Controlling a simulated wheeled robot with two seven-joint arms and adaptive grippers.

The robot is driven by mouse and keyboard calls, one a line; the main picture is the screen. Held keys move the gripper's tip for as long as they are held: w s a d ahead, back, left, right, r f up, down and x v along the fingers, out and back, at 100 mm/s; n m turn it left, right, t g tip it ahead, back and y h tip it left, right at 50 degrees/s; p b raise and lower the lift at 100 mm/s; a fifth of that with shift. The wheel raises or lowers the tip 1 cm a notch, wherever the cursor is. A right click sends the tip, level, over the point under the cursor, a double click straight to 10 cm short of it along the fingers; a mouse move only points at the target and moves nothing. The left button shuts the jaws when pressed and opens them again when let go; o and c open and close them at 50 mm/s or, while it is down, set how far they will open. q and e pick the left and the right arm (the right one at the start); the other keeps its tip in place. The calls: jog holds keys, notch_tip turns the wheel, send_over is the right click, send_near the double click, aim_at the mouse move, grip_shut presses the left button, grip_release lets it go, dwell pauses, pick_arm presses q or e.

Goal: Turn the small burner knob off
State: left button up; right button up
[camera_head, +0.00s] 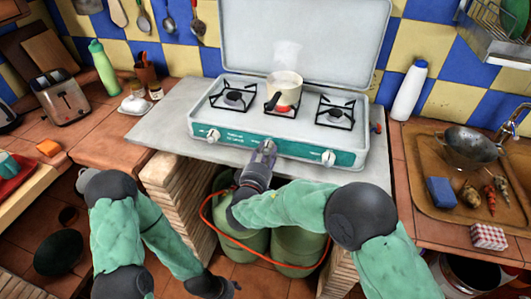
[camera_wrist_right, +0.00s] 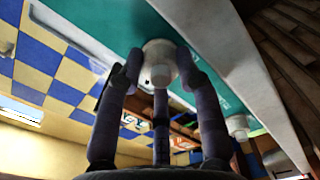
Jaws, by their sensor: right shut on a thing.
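The stove (camera_head: 190,125) has a teal front panel with three white knobs: the left knob (camera_head: 213,135), the middle knob (camera_head: 269,146) and the right knob (camera_head: 329,157). My right gripper (camera_head: 266,150) is at the middle knob and covers much of it. In the right wrist view, the fingers of my right gripper (camera_wrist_right: 158,72) close around the white middle knob (camera_wrist_right: 160,56); another knob (camera_wrist_right: 237,127) shows to the right. My left gripper (camera_head: 222,289) hangs low at the bottom edge, away from the stove; its fingers are unclear.
The left burner (camera_head: 233,97) and right burner (camera_head: 335,112) are bare. Green gas bottles (camera_head: 300,247) with an orange hose stand below. A white bottle (camera_head: 409,90) stands on the right counter.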

jog(key=o, duration=1.1)
jog(key=shift+d, duration=0.3)
jog(key=shift+o, duration=0.2)
jog(key=shift+a+f, duration=0.1)
jog(key=shift+s+a+f, duration=0.1)
jog(key=shift+a, duration=0.05)
jog(key=shift+n, duration=0.4)
